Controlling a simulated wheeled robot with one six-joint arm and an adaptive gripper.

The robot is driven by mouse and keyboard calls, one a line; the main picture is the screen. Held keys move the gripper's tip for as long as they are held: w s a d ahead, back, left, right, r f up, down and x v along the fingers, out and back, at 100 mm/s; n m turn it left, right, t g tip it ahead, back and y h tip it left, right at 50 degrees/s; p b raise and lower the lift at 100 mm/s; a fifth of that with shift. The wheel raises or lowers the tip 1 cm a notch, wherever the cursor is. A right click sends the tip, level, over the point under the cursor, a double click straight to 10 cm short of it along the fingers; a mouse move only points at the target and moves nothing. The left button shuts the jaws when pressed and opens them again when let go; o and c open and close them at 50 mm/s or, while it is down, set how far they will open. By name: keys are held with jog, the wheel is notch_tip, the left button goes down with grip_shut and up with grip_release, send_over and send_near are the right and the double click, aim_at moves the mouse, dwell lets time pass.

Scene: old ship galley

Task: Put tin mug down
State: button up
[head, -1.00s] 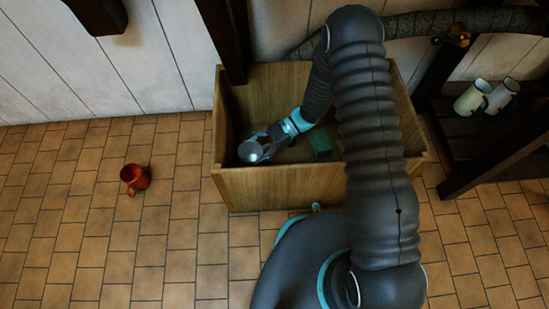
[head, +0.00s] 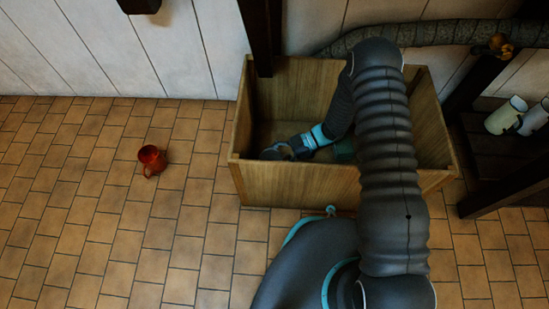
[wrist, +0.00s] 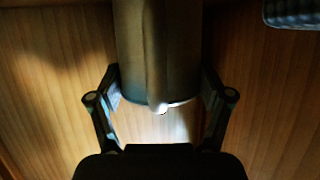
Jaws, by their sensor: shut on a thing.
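The tin mug (wrist: 158,45), dull grey, is between the two fingers of my gripper (wrist: 161,88) in the wrist view. The fingers are shut on it from both sides. In the head view, my gripper (head: 290,148) is down inside a wooden crate (head: 300,187), near its left front. The mug's round grey end (head: 276,151) shows just above the crate's front wall, which hides its lower part. Wooden boards lie under the mug in the wrist view. I cannot tell whether the mug touches the crate's bottom.
A red mug (head: 152,160) stands on the tiled floor to the left. Pale mugs (head: 506,116) are on a dark shelf at right. The floor left of the crate is mostly clear.

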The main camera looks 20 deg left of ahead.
jog(key=o, duration=1.2)
jog(key=shift+f, duration=0.15)
jog(key=shift+r, duration=0.2)
jog(key=p+v, duration=0.1)
jog(key=v, duration=1.1)
